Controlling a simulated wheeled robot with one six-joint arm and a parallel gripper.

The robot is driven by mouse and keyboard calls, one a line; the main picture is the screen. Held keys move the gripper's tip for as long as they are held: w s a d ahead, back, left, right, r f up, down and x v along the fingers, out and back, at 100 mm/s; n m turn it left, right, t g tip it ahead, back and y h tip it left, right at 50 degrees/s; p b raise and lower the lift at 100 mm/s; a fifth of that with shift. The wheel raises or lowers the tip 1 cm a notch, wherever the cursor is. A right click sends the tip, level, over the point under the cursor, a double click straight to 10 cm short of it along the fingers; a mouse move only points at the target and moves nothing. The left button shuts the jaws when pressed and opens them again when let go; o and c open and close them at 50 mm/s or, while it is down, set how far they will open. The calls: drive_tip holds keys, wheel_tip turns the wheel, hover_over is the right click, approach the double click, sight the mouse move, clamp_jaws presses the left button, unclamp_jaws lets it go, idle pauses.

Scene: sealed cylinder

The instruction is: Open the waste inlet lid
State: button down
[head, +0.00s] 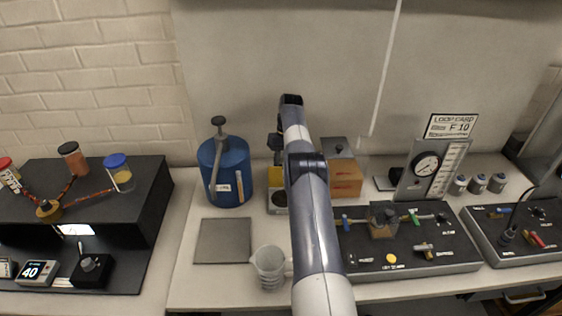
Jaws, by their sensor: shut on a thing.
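A small grey box with a dark round opening (278,201), which looks like the waste inlet, stands on the bench just left of my arm. A yellow panel, apparently its lid (277,174), stands upright at the back of the box, so the opening shows. My gripper (277,155) is a dark shape reaching down beside the arm to the top of this panel. It is shut on the panel's upper edge. The fingertips are small and dark, and my arm covers the right side of the box.
A blue cylinder with a pump handle (226,172) stands close on the left. An orange-brown box (345,178) is right behind my arm. A black valve panel (455,252) lies right.

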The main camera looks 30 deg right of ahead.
drive_tip(key=shift+s+d+f, duration=0.25)
drive_tip(key=shift+s+f, duration=0.1)
drive_tip(key=shift+f, duration=0.15)
drive_tip(key=c, duration=1.6)
unclamp_jaws()
drive_tip(key=shift+o, duration=1.4)
drive_tip(key=shift+d, duration=0.15)
drive_tip(key=shift+o, duration=0.8)
drive_tip(key=shift+r, duration=0.15)
drive_tip(key=shift+w+r, duration=0.1)
drive_tip(key=shift+a+r, duration=0.1)
drive_tip(key=shift+a, duration=0.1)
